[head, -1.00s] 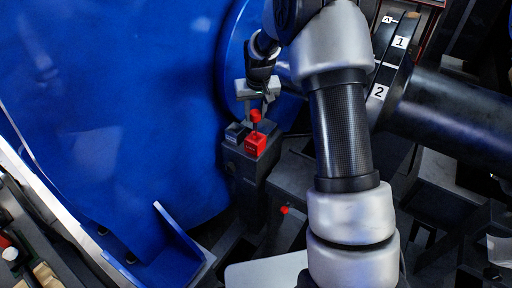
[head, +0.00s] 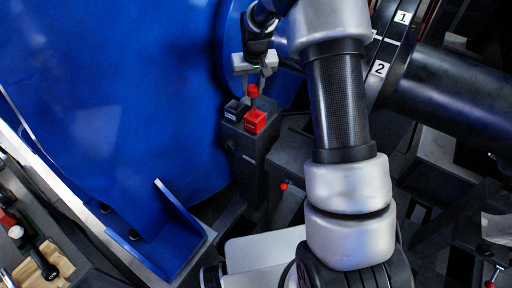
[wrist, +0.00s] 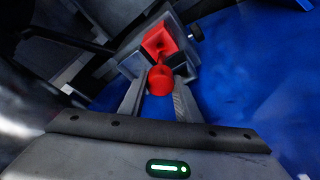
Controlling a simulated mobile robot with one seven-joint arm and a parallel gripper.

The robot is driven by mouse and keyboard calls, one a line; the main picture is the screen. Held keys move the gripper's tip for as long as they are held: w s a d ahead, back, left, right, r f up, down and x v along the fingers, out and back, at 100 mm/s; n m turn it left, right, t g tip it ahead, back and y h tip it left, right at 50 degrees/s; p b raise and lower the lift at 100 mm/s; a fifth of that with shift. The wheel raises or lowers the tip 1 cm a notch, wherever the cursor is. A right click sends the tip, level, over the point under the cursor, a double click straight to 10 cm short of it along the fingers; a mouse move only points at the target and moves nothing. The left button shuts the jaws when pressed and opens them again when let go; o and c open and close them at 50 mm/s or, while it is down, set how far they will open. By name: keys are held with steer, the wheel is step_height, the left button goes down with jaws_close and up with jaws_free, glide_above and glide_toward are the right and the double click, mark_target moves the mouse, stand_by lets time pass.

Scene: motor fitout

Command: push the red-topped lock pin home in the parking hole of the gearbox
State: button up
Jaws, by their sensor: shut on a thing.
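The red-topped lock pin (head: 253,91) shows its round red head between the fingers of my gripper (head: 256,88). In the wrist view the red head (wrist: 160,79) sits between the two fingertips (wrist: 160,92), and my gripper is shut on it. The pin's lower part is hidden. A dark pedestal (head: 250,165), seemingly part of the gearbox, stands below with a red block (head: 256,121) and a dark grey block (head: 235,111) on top. The red block also shows just past the pin in the wrist view (wrist: 159,41). I cannot tell which hole the pin is at or how deep it sits.
A large blue housing (head: 120,90) fills the left, close beside my gripper. A small red knob (head: 284,186) sticks out right of the pedestal. A thick dark shaft (head: 455,105) and a ring marked 1 and 2 (head: 381,69) lie to the right.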

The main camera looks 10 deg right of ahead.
steer(key=w+a+r+p, duration=0.4)
steer(key=w+a+r, duration=0.1)
steer(key=a, duration=0.1)
steer(key=shift+w+r+p, duration=0.2)
steer(key=shift+w+p, duration=0.15)
steer(key=shift+w, duration=0.05)
steer(key=shift+f+b, duration=1.9)
steer(key=shift+f, duration=0.95)
step_height(320, 180, down, 6)
steer(key=b, duration=0.4)
stand_by(1.6)
steer(key=o, duration=1.2)
steer(key=shift+o, duration=0.2)
steer(key=p+v, duration=0.1)
steer(key=v, duration=1.6)
steer(key=shift+s, duration=0.2)
steer(key=shift+r, duration=0.1)
